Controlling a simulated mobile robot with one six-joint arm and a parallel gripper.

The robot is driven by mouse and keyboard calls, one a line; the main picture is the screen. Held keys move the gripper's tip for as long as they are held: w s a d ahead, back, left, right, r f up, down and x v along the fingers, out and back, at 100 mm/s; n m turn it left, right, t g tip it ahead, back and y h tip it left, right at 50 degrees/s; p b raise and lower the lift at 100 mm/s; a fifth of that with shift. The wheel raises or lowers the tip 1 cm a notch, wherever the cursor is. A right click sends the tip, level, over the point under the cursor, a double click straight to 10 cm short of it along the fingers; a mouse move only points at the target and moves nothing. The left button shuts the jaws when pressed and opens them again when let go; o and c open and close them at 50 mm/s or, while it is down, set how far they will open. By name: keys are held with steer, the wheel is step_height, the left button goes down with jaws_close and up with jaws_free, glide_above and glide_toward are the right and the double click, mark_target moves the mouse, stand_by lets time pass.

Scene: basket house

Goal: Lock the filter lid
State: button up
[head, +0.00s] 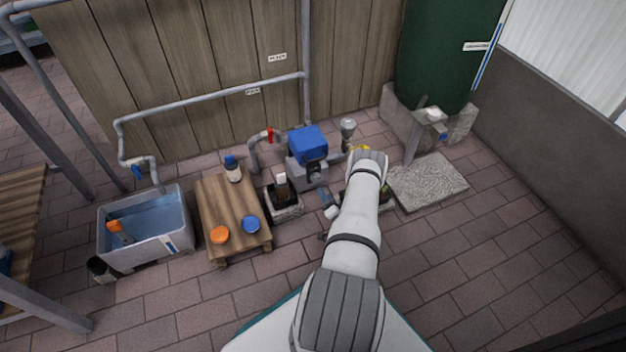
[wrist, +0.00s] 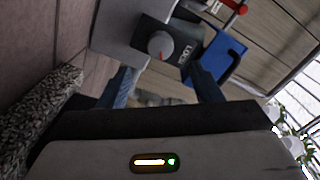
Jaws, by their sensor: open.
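The filter unit (head: 306,172) is a grey box with a blue lid (head: 307,140), which looks lowered onto it. In the wrist view the blue lid (wrist: 222,62) is at the right. Beside it is a dark panel with a round grey knob (wrist: 160,45) that has a red mark. A small white label (wrist: 185,57) sits next to the knob. My gripper (wrist: 161,86) is open, its two fingers spread below the knob in the picture. Nothing shows between them, and they appear apart from the knob. In the head view my arm hides most of the gripper.
A red-handled valve (head: 269,135) on a grey pipe stands left of the unit. A wooden table (head: 240,208) carries a bottle and orange and blue discs. A water basin (head: 147,232) is further left. A green tank (head: 445,55) and stone slab (head: 428,183) are right.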

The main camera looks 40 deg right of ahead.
mark_target(317, 180)
steer(key=b+x, duration=0.3)
steer(key=x, duration=0.3)
steer(key=shift+w+f, duration=0.2)
steer(key=shift+w, duration=0.2)
steer(key=shift+w+d+r, duration=0.15)
steer(key=shift+w, duration=0.3)
steer(key=c, duration=1)
